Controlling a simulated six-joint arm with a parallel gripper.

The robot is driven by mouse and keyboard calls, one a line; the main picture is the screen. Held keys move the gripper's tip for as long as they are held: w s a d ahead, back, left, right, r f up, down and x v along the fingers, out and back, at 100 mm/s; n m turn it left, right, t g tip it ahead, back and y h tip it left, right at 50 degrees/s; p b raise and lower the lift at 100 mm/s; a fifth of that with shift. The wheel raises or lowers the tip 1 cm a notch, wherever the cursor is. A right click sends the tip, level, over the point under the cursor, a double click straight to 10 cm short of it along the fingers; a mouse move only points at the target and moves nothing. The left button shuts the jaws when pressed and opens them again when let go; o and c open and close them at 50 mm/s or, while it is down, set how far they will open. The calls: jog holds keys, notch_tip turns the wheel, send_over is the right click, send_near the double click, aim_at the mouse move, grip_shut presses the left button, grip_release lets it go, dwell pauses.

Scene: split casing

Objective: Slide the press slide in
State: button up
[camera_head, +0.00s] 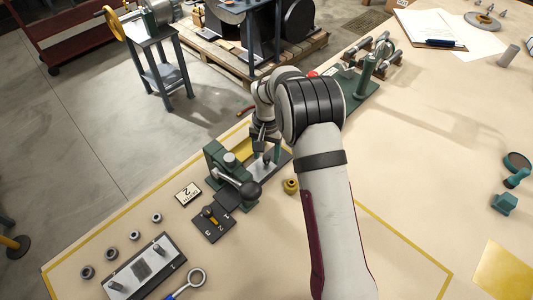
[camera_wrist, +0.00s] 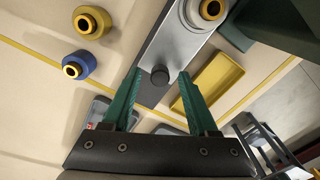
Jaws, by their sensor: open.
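The press slide is a silver plate (camera_wrist: 172,45) on a dark base, with a dark round knob (camera_wrist: 159,75) near its end. A pale ring with a yellow core (camera_wrist: 209,10) sits on the plate, cut off by the top edge. My gripper (camera_wrist: 160,73) is open, one green finger on each side of the knob; I see a gap on both sides. How deep the fingers reach around it is hard to tell. In the head view, the green press (camera_head: 222,165) with its ball-ended lever stands left of my gripper (camera_head: 264,143). My arm partly hides the slide.
A yellow tray (camera_wrist: 212,82) lies right of the slide. A yellow bushing (camera_wrist: 92,22) and a blue one (camera_wrist: 78,66) stand to its left.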

jog(key=shift+f, duration=0.2)
grip_shut()
dwell(1.3)
